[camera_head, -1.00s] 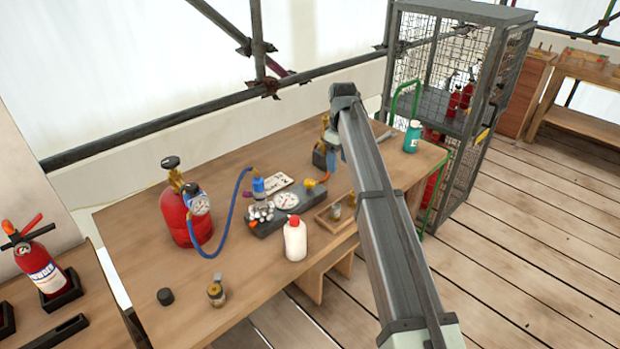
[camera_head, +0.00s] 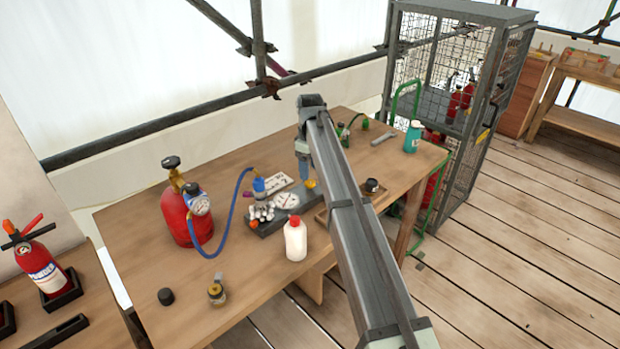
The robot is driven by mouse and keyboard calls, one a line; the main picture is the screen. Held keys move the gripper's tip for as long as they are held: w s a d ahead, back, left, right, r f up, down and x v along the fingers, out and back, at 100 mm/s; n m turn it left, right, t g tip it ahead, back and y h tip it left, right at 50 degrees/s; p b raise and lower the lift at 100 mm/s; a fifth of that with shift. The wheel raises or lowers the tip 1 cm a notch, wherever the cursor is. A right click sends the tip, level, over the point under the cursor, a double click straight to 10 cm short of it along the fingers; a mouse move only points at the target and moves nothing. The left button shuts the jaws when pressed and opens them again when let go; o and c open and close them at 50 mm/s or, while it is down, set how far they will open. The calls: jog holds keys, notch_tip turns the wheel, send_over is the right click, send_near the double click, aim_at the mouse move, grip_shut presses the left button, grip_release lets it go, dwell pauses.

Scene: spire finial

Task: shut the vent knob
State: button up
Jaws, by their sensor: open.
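A small yellow knob (camera_head: 310,184), which looks like the vent knob, sits at the right end of a dark block (camera_head: 265,229) on the workbench. The block bears a round white gauge (camera_head: 286,200) and a cluster of silver fittings (camera_head: 261,211). My gripper (camera_head: 304,176) points down close over the yellow knob, its jaws open. Whether the fingers are around the knob or just above it is too small to tell. The arm hides the right end of the block. A blue hose (camera_head: 238,200) runs from the block's blue fitting (camera_head: 259,187) to a red cylinder (camera_head: 182,228) with a gauge.
A white bottle with red cap (camera_head: 295,242) stands in front of the block. A brass valve (camera_head: 216,291) and black cap (camera_head: 166,296) lie at the bench front. A teal bottle (camera_head: 412,138) stands far right. A wooden tray (camera_head: 323,218) is partly behind the arm.

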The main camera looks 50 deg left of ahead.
aim_at(310, 181)
jog(key=shift+f, duration=2.25)
jog(key=c, duration=1)
